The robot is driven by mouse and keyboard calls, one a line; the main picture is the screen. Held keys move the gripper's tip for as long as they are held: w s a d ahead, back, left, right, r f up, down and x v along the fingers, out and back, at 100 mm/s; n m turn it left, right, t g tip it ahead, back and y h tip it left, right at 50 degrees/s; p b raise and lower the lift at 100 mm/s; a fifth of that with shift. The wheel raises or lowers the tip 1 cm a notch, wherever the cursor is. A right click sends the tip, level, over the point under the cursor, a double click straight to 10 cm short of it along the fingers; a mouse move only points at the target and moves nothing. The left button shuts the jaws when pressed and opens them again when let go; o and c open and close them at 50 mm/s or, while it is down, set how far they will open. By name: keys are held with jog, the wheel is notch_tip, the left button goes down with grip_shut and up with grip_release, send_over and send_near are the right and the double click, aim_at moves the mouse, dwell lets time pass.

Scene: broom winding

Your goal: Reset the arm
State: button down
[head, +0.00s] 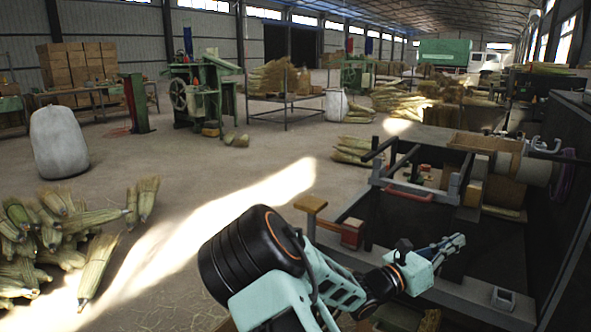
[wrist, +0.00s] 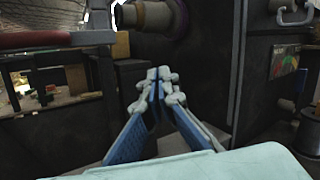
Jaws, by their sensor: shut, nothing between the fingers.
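My gripper (head: 455,243) shows in the head view at the end of my pale green and black arm, over the dark top of the winding machine (head: 395,240) at the right. In the wrist view my gripper (wrist: 158,75) has its blue-padded fingers together at the tips, with nothing between them. It points toward the machine's dark upright panel (wrist: 225,65) and appears clear of it. In the wrist view a round spindle (wrist: 150,15) sticks out from that panel above the fingers. My arm hides part of the machine's near edge in the head view.
A metal frame with a red handle (head: 407,192) rises from the machine beyond my gripper. Broom bundles (head: 60,240) lie on the floor at the left. A white sack (head: 58,141) stands behind them. The sunlit floor (head: 220,215) between is clear.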

jog(key=s+d+r+m+g, duration=0.45)
jog(key=s+d+m, duration=0.2)
jog(key=s, duration=0.35)
jog(key=s+d+r+m+g, duration=0.4)
jog(key=s+d+m+g, duration=0.15)
jog(key=s+m, duration=0.3)
jog(key=s+d+f+m+g+y, duration=0.1)
jog(key=s+f+m+y, duration=0.35)
jog(key=s, duration=0.45)
jog(key=s+d+f+m+g+y, duration=0.1)
jog(key=s+f+m+y, duration=0.25)
jog(key=s+f, duration=0.35)
jog(key=w+a+f+m+t+y, duration=0.1)
jog(key=w+a+f+t+y, duration=0.15)
jog(key=a, duration=0.45)
jog(key=w+a+f+m+t+y, duration=0.1)
jog(key=a+f+y, duration=0.15)
jog(key=a, duration=0.55)
jog(key=w+a+r+t+y, duration=0.25)
jog(key=a+r, duration=0.25)
jog(key=a, duration=0.6)
jog(key=w+a+r+t+y, duration=0.25)
jog(key=a+r+t, duration=0.2)
jog(key=a, duration=0.75)
notch_tip(320, 180, up, 32)
jog(key=g+p, duration=0.1)
jog(key=p, duration=3)
jog(key=shift+s+d+f+p, duration=0.2)
jog(key=shift+s+f+p, duration=0.05)
jog(key=shift+s+p, duration=0.05)
